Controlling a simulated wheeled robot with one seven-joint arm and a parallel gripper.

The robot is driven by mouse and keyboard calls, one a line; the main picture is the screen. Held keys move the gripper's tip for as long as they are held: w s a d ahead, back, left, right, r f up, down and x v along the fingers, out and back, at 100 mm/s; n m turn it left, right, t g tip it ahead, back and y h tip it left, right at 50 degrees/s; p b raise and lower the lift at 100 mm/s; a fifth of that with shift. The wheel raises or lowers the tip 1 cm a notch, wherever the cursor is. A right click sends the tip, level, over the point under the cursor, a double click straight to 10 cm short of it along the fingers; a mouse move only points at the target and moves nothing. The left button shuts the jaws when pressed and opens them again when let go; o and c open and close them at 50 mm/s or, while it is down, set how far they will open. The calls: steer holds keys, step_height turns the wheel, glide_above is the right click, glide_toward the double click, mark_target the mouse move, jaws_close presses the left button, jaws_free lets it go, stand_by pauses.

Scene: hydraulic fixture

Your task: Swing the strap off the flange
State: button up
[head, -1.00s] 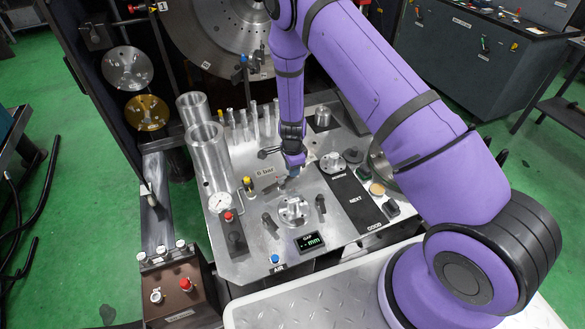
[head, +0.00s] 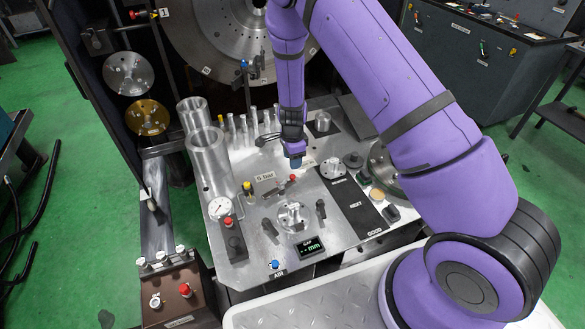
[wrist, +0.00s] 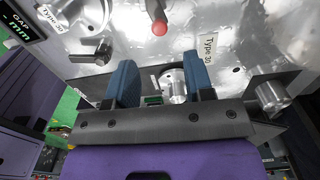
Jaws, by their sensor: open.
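A silver round flange (head: 291,215) sits on the metal plate, between two short dark pieces, one on its left (head: 269,229) and one on its right (head: 321,209). I cannot tell which part is the strap. My gripper (head: 296,162) points down beyond the flange, apart from it. In the wrist view my gripper (wrist: 160,85) has its two blue fingers spread, with a silver stepped part (wrist: 173,85) visible beyond the gap. A silver part (wrist: 82,14) and a dark knobbed piece (wrist: 90,52) show at the upper left there.
Two tall silver cylinders (head: 208,160) and several upright pins are at the left and back. A black NEXT/GOOD strip (head: 355,204) with small parts lies right. A GAP display (head: 310,247) sits in front.

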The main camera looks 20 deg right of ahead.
steer(key=shift+r, duration=1.75)
steer(key=s+d+r+n+t+y, duration=0.1)
steer(key=s+r+n, duration=0.3)
steer(key=r, duration=1)
steer(key=s+d+r+n+t+y, duration=0.1)
steer(key=s+r+n, duration=0.3)
steer(key=r, duration=1.1)
steer(key=s+d+r+n+t, duration=0.1)
steer(key=s+d+r+n, duration=0.1)
steer(key=s+r, duration=0.3)
steer(key=s+d+r+n+t+h, duration=0.1)
steer(key=s+r+n, duration=0.3)
steer(key=s, duration=0.8)
steer(key=s+d+r+n+t+h, duration=0.1)
steer(key=s+d+r+n, duration=0.1)
steer(key=s+r, duration=0.3)
steer(key=s+n, duration=0.1)
steer(key=s, duration=0.3)
steer(key=shift+d+r, duration=0.35)
